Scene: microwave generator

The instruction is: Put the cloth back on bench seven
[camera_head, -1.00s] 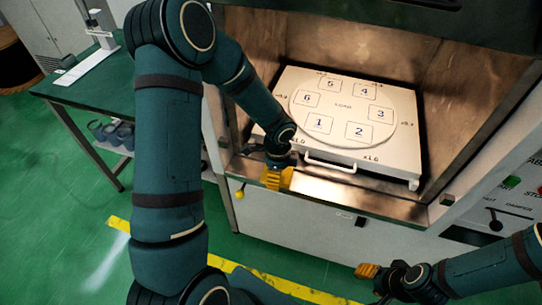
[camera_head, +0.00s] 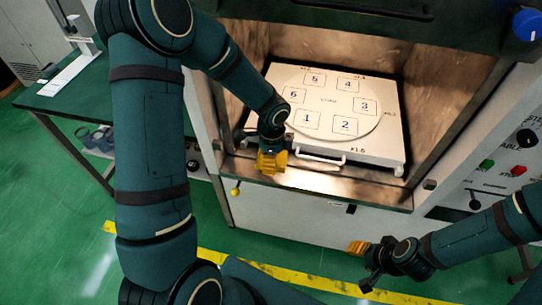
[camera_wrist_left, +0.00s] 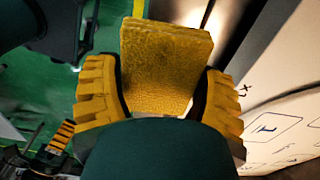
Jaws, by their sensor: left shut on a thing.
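The cloth (camera_wrist_left: 165,70) is a yellow, textured, flat pad, held between the two yellow fingers of my left gripper (camera_wrist_left: 160,95) in the left wrist view. In the head view my left gripper (camera_head: 272,161) is at the front left of the cabinet opening, beside the white tray's front left corner. The cloth is hard to tell from the yellow fingers there. My right gripper (camera_head: 362,264) is low in front of the cabinet, apart from everything; its finger opening is not clear. No bench marked seven can be made out.
A white tray (camera_head: 375,148) with numbered squares one to six and a front handle (camera_head: 320,159) sits inside the metal cabinet. A green-topped bench (camera_head: 85,92) stands at the left. Red and green buttons (camera_head: 519,170) are on the right panel. Green floor lies in front.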

